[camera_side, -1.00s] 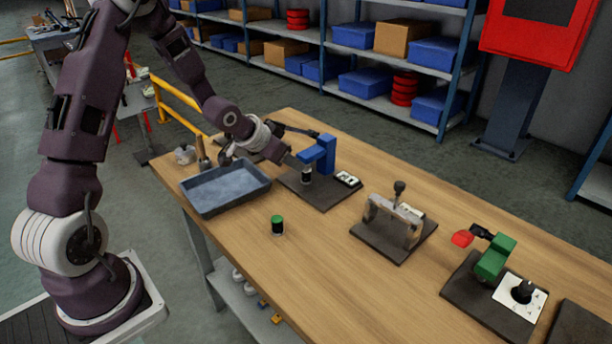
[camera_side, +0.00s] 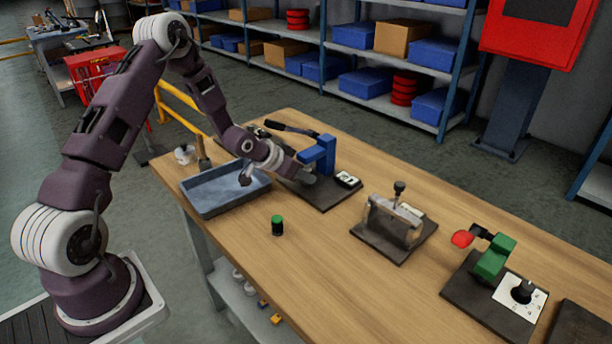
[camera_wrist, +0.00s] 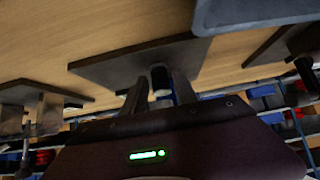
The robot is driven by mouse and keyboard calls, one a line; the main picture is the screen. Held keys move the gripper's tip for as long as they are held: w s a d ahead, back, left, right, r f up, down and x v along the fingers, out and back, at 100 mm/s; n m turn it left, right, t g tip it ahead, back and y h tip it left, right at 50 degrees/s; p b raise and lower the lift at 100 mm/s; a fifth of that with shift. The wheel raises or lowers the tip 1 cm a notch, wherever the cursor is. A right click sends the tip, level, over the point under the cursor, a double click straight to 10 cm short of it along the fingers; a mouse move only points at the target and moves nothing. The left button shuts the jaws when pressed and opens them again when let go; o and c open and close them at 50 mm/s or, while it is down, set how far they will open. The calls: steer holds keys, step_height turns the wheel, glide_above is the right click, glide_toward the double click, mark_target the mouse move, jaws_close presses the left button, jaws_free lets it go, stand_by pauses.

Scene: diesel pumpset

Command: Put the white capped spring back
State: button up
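A small dark cylinder with a pale band (camera_wrist: 160,79) shows in the wrist view between my fingertips, over a dark base plate (camera_wrist: 115,70). I cannot tell if it is the white capped spring. My gripper (camera_side: 308,181) is low beside the blue press (camera_side: 322,153) and hides the spot under the press head. In the wrist view my gripper (camera_wrist: 160,84) has its fingers apart, one on each side of the cylinder; contact is not clear. A green-capped dark cylinder (camera_side: 277,225) stands upright on the bench.
A clamp fixture (camera_side: 393,222) and a green fixture with a red handle (camera_side: 493,257) stand to the right. The front middle of the bench (camera_side: 330,270) is clear.

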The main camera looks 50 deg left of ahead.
jaws_close()
steer(key=shift+r, duration=0.15)
steer(key=shift+s, duration=0.1)
steer(key=shift+s, duration=3.45)
steer(key=shift+r, duration=2.5)
steer(key=shift+m, duration=0.4)
steer(key=s, duration=0.2)
steer(key=s+f, duration=0.1)
steer(key=s, duration=0.1)
steer(key=shift+f, duration=0.15)
steer(key=shift+m+h, duration=0.4)
steer(key=shift+h, duration=0.2)
steer(key=s, duration=0.2)
steer(key=s+d, duration=0.1)
steer(key=s, duration=0.3)
steer(key=shift+d+f, duration=0.1)
steer(key=shift+d, duration=0.3)
